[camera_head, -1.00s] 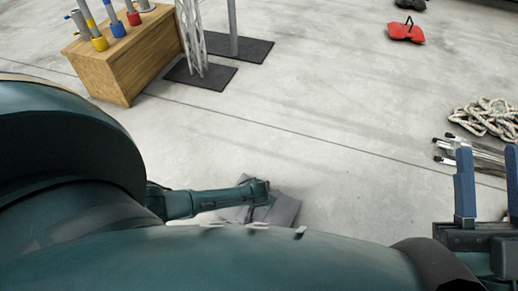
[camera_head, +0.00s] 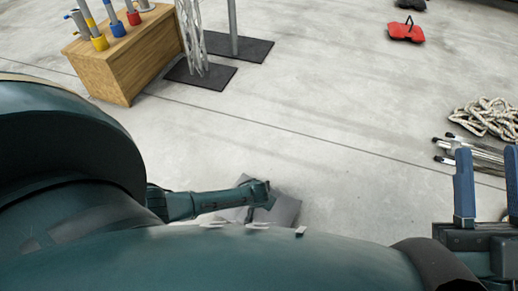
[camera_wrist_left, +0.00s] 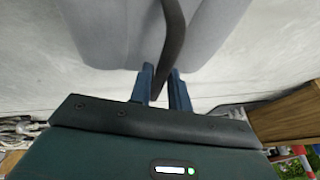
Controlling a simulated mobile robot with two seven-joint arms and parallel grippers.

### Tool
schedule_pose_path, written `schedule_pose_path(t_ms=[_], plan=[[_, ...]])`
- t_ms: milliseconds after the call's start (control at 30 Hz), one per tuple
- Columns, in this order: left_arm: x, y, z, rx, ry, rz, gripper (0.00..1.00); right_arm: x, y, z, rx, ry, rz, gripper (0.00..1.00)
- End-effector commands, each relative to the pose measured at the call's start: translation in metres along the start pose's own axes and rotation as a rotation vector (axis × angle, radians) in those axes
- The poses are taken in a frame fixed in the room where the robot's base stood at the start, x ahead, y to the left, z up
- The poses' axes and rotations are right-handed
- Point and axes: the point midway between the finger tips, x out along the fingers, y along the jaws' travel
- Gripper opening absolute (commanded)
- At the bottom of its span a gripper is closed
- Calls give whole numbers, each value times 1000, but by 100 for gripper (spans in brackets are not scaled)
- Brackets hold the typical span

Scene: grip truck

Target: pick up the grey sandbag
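The grey sandbag (camera_head: 286,208) shows in the head view at the lower middle, partly hidden behind my left arm. In the left wrist view the grey sandbag (camera_wrist_left: 115,35) fills the top, with its dark strap handle (camera_wrist_left: 173,35) running down between the fingers. I cannot tell whether the bag touches the floor. My right gripper (camera_head: 487,185) is at the right edge of the head view, open and empty, with its fingers well apart.
A wooden crate (camera_head: 130,70) with coloured tubes stands at upper left, beside truss stands on dark base plates (camera_head: 200,75). Coiled rope (camera_head: 486,118) and a bundle of rods (camera_head: 470,155) lie at right. A red sandbag (camera_head: 406,32) lies at upper right. The middle floor is clear.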

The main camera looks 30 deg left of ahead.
Motion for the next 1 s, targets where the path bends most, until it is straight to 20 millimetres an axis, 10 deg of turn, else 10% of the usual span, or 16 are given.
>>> schedule_pose_path(t_ms=[200, 1000], plan=[[0, 0, 0, 0, 0, 1, 0, 0, 0, 0, 0, -1, 0, 36], [0, 2, 0, -1, 2, 5, 0, 0, 0, 0, 0, -1, 1, 36]])
